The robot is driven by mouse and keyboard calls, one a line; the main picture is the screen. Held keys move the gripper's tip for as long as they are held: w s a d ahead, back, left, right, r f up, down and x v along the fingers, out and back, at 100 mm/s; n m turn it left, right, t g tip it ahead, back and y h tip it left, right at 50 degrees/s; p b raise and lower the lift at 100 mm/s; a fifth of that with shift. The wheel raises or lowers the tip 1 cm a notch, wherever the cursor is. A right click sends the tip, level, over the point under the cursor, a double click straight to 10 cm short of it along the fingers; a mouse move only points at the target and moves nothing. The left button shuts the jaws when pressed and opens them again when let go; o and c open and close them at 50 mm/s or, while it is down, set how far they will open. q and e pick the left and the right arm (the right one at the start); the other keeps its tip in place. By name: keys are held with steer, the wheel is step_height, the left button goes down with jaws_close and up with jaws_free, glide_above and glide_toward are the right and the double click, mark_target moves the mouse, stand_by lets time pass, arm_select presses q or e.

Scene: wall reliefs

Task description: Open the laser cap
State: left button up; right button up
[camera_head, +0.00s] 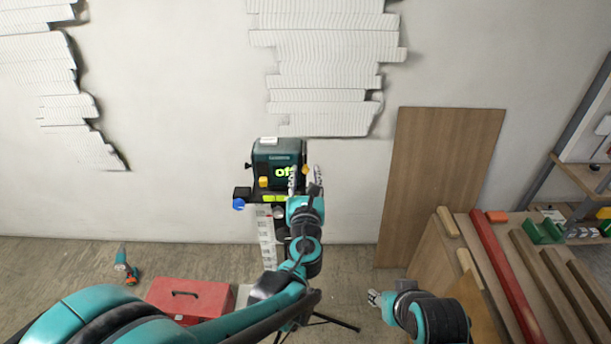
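The laser device (268,160) is a dark teal box on a stand against the wall, with a display in green letters that looks like "off". A yellow block (264,182) is on its lower front and a small yellow part (306,170) is at its right side. I cannot tell which part is the cap. My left gripper (305,178) is raised in front of the device's right side. Its two fingers are apart, and it covers part of the display. I see nothing between them. My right gripper (374,298) is low, right of the stand, away from the device; its fingers are too small to read.
A blue knob (239,203) sticks out at the device's lower left. A red toolbox (190,297) and a teal drill (126,266) are on the floor at left. A wooden panel (440,180) leans on the wall at right. Planks (500,275) and a shelf (575,180) fill the right side.

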arm_select(q)
jaws_close()
steer(key=s, duration=0.6)
steer(key=shift+o, duration=1.2)
jaws_free()
steer(key=shift+s, duration=0.15)
steer(key=s, duration=1.1)
steer(key=shift+s, duration=0.4)
